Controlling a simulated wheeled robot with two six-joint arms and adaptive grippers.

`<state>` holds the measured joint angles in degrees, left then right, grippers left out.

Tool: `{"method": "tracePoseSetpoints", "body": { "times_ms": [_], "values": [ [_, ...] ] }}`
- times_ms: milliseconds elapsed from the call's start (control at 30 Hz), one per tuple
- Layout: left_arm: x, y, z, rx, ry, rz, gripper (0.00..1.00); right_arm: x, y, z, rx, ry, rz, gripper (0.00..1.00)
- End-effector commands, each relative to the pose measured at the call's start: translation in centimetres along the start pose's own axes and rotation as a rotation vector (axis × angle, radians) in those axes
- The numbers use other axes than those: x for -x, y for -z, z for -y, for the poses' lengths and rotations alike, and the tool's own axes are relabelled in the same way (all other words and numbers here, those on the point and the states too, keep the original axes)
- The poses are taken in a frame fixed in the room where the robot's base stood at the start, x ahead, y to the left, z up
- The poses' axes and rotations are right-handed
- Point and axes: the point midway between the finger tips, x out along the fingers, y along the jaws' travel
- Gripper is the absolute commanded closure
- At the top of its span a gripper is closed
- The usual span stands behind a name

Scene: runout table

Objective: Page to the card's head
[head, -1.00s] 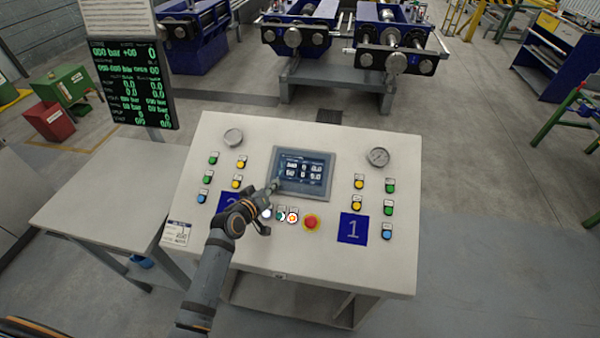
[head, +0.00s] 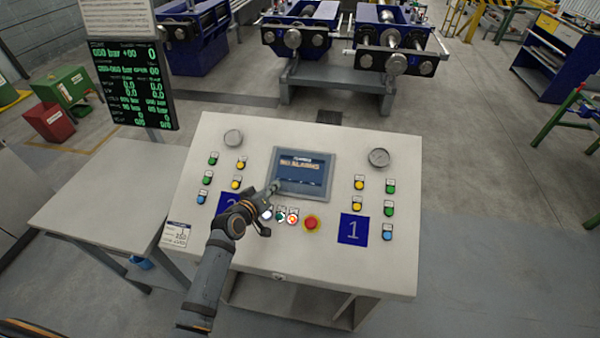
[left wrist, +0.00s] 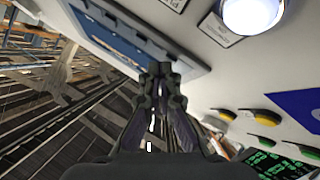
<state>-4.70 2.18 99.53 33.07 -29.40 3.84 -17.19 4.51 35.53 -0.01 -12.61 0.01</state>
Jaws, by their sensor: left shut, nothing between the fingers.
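The control panel's screen (head: 302,172) is lit and shows a page that seems to read "NO ALARMS" under a short title line. My left gripper (head: 273,187) is shut and empty, with its tips at the screen's lower left corner; I cannot tell whether they touch it. In the left wrist view my shut fingers (left wrist: 165,75) point toward the screen's frame (left wrist: 135,35). My right gripper is not in view.
A red stop button (head: 311,222) and small lit buttons (head: 280,216) sit below the screen. A green-text display board (head: 133,85) stands behind left, beside a bare side table (head: 105,190).

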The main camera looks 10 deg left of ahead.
Motion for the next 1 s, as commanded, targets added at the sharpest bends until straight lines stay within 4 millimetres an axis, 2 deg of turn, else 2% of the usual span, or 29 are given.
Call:
{"method": "tracePoseSetpoints", "body": {
  "times_ms": [200,567,1000],
  "values": [
    [1.0,0.9,-0.8,0.000,0.000,0.000,1.00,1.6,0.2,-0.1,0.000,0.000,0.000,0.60],
    [1.2,1.0,-0.9,0.000,0.000,0.000,1.00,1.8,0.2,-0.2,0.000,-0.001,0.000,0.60],
    [4.6,3.7,-3.5,-0.001,0.001,0.000,1.00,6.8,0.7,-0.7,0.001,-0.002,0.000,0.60]
  ]
}}
